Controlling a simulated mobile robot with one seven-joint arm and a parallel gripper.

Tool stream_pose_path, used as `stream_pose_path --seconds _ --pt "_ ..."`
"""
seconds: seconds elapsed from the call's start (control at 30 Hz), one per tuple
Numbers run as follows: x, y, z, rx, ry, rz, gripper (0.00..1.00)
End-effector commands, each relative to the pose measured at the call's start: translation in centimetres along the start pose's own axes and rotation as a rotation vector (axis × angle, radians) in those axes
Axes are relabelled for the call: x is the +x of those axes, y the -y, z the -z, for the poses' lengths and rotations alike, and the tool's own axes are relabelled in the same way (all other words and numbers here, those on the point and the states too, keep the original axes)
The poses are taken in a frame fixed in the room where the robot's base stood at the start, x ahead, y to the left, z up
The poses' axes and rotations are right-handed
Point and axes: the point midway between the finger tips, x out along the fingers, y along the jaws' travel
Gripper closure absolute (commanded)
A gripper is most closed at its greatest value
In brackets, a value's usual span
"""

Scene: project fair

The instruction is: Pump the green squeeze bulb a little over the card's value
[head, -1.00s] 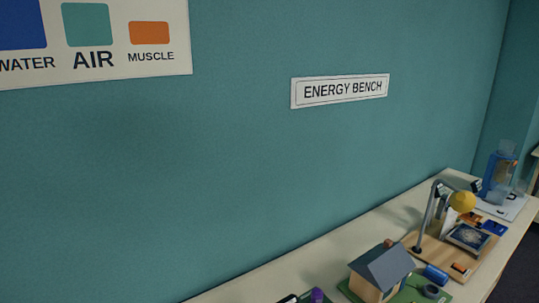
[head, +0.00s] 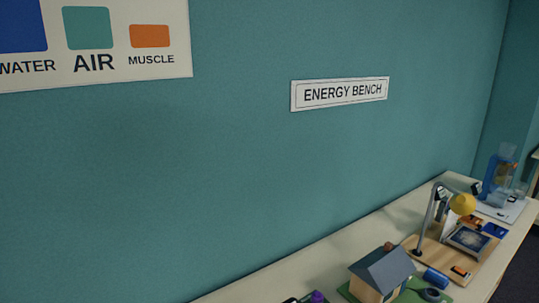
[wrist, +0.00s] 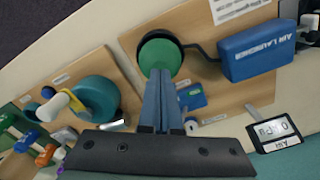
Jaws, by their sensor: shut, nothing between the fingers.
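The green squeeze bulb (wrist: 160,54) is in the upper middle of the wrist view, in a dark round holder on a wooden board. A dark tube runs from it to the blue box marked AIR LAUNCHER (wrist: 256,52). My gripper (wrist: 160,76) is shut and empty, its blue fingers together. The fingertips overlap the bulb's near edge in the picture; I cannot tell if they touch it. A black-framed white card (wrist: 272,131) stands at the right; its writing is partly legible as "AIR" and perhaps a 0. The bulb and my gripper are not in the head view.
In the wrist view, another board at left carries a teal round device (wrist: 95,98). A blue block (wrist: 191,97) lies beside the fingers. In the head view, a model house (head: 381,272), a yellow lamp (head: 462,204) and a blue water device (head: 499,178) crowd the bench against the wall.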

Motion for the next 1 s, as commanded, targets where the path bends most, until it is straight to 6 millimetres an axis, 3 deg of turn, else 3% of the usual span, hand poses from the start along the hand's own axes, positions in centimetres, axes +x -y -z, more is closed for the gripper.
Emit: stream_pose_path --seconds 0.37,1.0 --pt "0.3 0.0 0.0 0.000 0.000 0.000 1.00" --pt "2.9 0.0 0.0 0.000 0.000 0.000 1.00"
